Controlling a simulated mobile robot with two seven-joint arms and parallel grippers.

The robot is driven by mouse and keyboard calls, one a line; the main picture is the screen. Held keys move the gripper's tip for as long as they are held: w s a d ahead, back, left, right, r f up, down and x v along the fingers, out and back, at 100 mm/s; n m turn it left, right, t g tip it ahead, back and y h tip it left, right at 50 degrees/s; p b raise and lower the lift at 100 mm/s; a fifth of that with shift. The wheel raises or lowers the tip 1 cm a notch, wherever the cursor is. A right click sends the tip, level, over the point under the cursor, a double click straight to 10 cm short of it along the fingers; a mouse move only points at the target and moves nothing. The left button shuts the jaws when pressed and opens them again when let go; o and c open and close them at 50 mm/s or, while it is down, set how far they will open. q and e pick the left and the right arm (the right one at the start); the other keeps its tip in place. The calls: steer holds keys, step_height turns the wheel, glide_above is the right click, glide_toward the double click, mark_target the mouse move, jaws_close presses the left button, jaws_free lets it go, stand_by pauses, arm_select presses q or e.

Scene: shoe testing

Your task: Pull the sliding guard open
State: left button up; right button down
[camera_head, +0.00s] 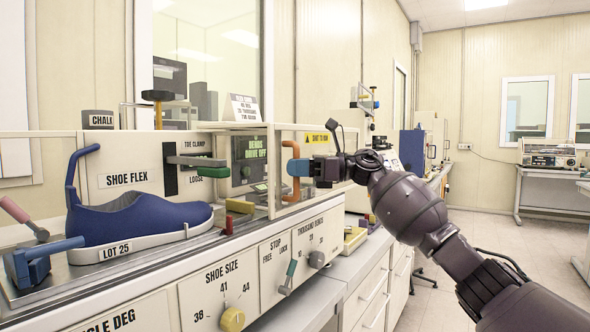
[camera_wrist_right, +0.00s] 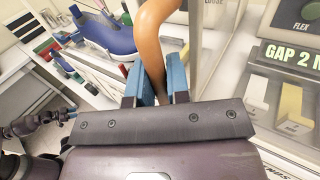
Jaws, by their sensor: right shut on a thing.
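The sliding guard (camera_head: 235,128) is a clear panel in a pale frame along the front of the shoe flex machine. Its orange curved handle (camera_head: 287,155) stands at the guard's right end. My right gripper (camera_head: 299,168) reaches in from the right and is shut on this handle. In the right wrist view, the two blue fingers (camera_wrist_right: 160,86) sit either side of the orange handle (camera_wrist_right: 152,40). The frames do not show clearly how far the guard is open.
A blue shoe (camera_head: 140,218) marked LOT 25 sits on the machine's bed. A blue clamp (camera_head: 32,268) and a pink-tipped lever stand at left. The front panel has a yellow knob (camera_head: 232,319) and a teal lever (camera_head: 288,277). Floor at right is clear.

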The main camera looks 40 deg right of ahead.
steer(key=c, duration=1.4)
jaws_free()
steer(key=v, duration=1.1)
steer(key=shift+a, duration=0.15)
